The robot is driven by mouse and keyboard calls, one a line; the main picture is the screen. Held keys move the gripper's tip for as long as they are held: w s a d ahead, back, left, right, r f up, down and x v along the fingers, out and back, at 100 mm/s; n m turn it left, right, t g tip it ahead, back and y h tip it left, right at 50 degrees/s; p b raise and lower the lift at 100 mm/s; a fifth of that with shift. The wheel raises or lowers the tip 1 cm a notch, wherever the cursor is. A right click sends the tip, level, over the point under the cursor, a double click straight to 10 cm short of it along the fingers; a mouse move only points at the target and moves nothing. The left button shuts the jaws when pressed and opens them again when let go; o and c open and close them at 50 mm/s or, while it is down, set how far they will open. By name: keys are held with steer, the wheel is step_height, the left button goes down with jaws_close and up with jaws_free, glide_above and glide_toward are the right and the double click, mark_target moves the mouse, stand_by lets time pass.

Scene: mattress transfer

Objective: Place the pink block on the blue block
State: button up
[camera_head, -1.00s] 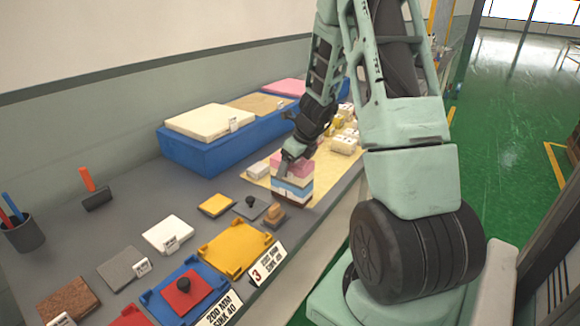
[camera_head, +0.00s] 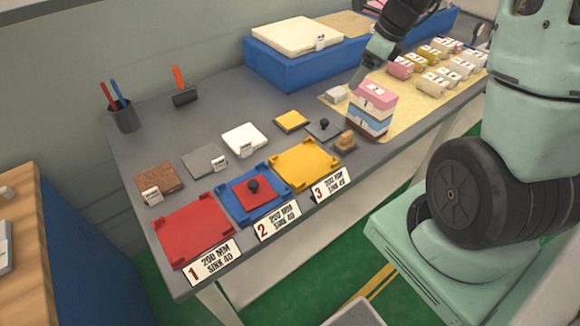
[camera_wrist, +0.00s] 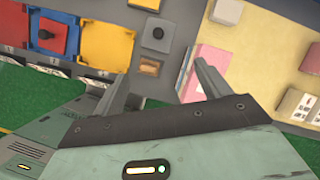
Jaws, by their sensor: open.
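A layered stack stands near the front edge of the bench. Its top is a pink block (camera_head: 373,95), with a pale band under it. A blue block (camera_head: 370,123) is lower in the stack. The pink block (camera_wrist: 207,70) also shows in the wrist view, beside the right finger and outside the jaws. My gripper (camera_wrist: 165,88) is open with nothing between its fingers. In the head view my gripper (camera_head: 359,76) is by the top left of the stack; I cannot tell whether it touches it.
A yellow mat (camera_head: 412,108) holds several small labelled blocks. A large blue base (camera_head: 300,72) with a cream slab (camera_head: 297,36) stands behind. Red (camera_head: 190,232), blue and yellow (camera_head: 305,160) trays line the front edge. A wooden table (camera_head: 25,250) is at the left.

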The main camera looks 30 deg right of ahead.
steer(key=s+a+r+n+g+y, duration=0.1)
steer(key=s+a+n+g, duration=0.15)
steer(key=a+n, duration=0.8)
steer(key=s+a+r+n+g, duration=0.1)
steer(key=s+a+n, duration=0.2)
steer(key=a+n, duration=0.75)
steer(key=s+a+n+h, duration=0.2)
steer(key=s+a+n, duration=1.2)
steer(key=s+n, duration=0.1)
steer(key=shift+s+a+r+n+g, duration=0.15)
steer(key=shift+a+n+g, duration=0.2)
steer(key=shift+n, duration=0.25)
